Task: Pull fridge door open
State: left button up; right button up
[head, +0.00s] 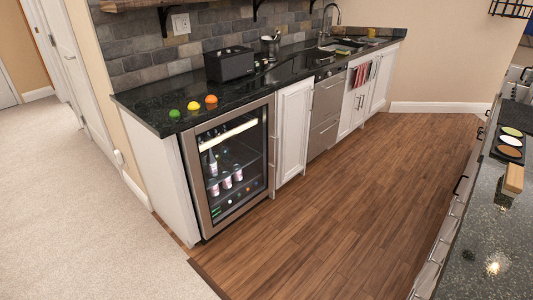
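The fridge (231,165) is a glass-front beverage cooler with a steel-framed door, built in under the left end of the black counter. Its door (206,218) looks shut. Behind the glass, several bottles (226,182) stand on a shelf, with small round items lower down. A vertical bar handle seems to run along the door's right side, but it is too small to tell clearly. Neither of my grippers shows in the head view.
Open wood floor (330,215) lies before the fridge, with pale carpet (90,220) to the left. A dark island counter (490,250) bounds the right. A green, a yellow and an orange fruit (211,99) and a black box (229,64) sit on the counter (150,101).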

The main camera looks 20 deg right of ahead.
aim_at(189, 138)
jog(key=i+j, duration=0.2)
jog(key=i, duration=0.15)
jog(key=i+j, duration=0.2)
jog(key=i, duration=0.2)
jog(key=i+j, duration=0.25)
jog(key=i+l, duration=0.65)
jog(key=i+l+z, duration=0.1)
jog(key=i+l, duration=0.5)
jog(key=l, duration=0.3)
jog(key=i+l, duration=0.1)
jog(key=l, duration=0.3)
jog(key=i+l, duration=0.1)
jog(key=l, duration=0.3)
jog(key=i+l, duration=0.1)
jog(key=l, duration=0.3)
jog(key=i+l, duration=0.1)
jog(key=l, duration=0.3)
jog(key=i+l, duration=0.1)
jog(key=l, duration=0.3)
